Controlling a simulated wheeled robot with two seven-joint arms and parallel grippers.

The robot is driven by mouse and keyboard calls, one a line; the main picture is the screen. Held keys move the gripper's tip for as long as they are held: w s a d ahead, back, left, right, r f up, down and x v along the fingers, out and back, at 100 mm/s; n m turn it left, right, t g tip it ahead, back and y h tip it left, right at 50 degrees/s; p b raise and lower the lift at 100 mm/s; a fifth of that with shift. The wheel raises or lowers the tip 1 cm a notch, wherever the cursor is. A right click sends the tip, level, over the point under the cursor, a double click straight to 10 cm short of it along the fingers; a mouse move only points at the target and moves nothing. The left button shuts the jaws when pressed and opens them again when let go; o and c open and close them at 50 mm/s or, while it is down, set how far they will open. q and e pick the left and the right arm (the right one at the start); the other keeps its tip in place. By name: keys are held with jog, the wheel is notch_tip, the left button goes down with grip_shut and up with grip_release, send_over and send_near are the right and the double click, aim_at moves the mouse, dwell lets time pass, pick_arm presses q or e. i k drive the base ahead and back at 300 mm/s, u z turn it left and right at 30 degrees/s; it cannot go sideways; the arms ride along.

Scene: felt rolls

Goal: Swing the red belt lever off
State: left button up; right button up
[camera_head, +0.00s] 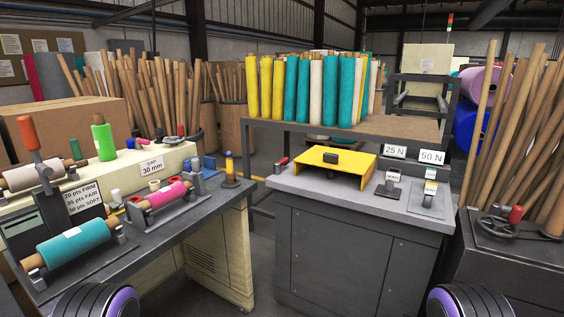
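Several red handles show, and I cannot tell for certain which one is the belt lever. A large red-orange upright handle (28,133) stands on a dark post at the far left, beside a pale roll on the cream machine. A small red handle (282,161) sits at the left edge of the grey cabinet top in the middle. A red knob (516,214) stands on a dark fitting on the right bench. Neither gripper shows; only rounded black arm parts of mine with purple rings show at the bottom edge, far from these handles.
The left bench (208,213) carries a teal roll (73,244) and a pink roll (165,196). The grey cabinet (357,207) bears a yellow plate (335,161) and weights labelled 25 N and 50 N. A floor gap separates bench and cabinet. Tubes (535,130) crowd the right.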

aim_at(277, 166)
jog(key=u, duration=0.2)
jog(key=i, duration=0.85)
jog(key=z, duration=0.55)
jog(key=i, duration=0.8)
jog(key=z, duration=0.5)
